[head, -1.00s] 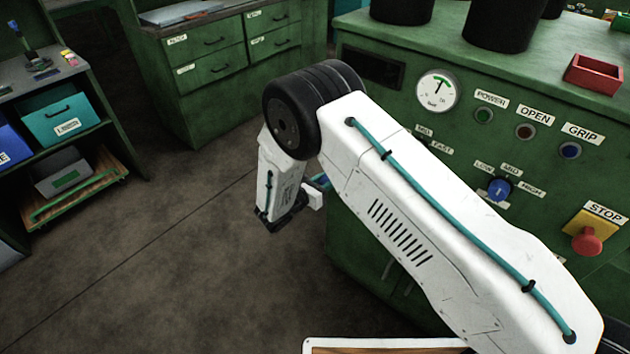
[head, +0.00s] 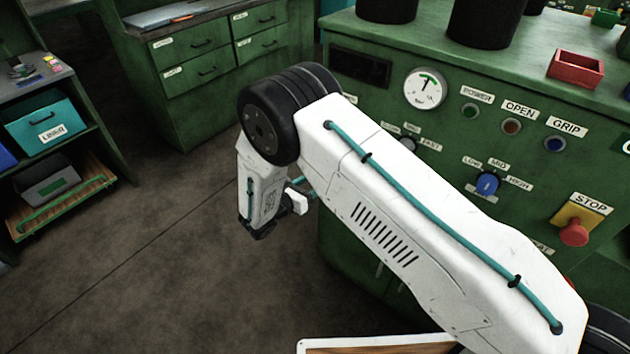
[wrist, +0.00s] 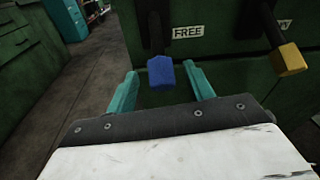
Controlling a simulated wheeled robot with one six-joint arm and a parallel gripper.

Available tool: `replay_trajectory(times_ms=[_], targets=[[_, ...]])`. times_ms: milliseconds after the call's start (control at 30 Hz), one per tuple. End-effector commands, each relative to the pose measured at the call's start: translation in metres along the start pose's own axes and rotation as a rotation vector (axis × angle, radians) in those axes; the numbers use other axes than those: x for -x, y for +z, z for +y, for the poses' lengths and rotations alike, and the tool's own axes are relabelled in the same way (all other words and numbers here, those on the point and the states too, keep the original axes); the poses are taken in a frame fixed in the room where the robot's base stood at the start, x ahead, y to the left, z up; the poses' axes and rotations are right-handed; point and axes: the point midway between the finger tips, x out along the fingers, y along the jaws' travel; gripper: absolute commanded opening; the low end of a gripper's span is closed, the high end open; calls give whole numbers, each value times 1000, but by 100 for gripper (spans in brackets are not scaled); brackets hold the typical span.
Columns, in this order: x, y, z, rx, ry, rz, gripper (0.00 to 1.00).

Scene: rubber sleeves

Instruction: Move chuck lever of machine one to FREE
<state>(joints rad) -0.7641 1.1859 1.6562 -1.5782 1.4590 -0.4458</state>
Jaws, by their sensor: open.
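The chuck lever shows in the wrist view as a dark arm with a blue end (wrist: 161,71), hanging down next to a white FREE label (wrist: 187,32) on the green machine. My gripper (wrist: 161,86) is open, its two teal fingers to the left and right of the blue end in that picture. I cannot tell whether either finger touches it. In the head view my arm hides the gripper's fingers and the lever.
A second lever with a yellow end (wrist: 288,60) hangs to the right in the wrist view. The green machine (head: 450,150) carries a gauge (head: 424,89), a blue knob (head: 487,184) and a red stop button (head: 574,233). Open floor (head: 150,270) lies left of it.

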Motion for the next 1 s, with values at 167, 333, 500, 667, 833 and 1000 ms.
replay_trajectory(times_ms=[167,333,500,667,833,1000], targets=[[32,0,1,0,4,0,52],[51,0,2,0,4,0,52],[55,0,1,0,3,0,52],[55,0,1,0,3,0,52],[54,0,1,0,3,0,52],[54,-5,-2,-37,-13,21,52]])
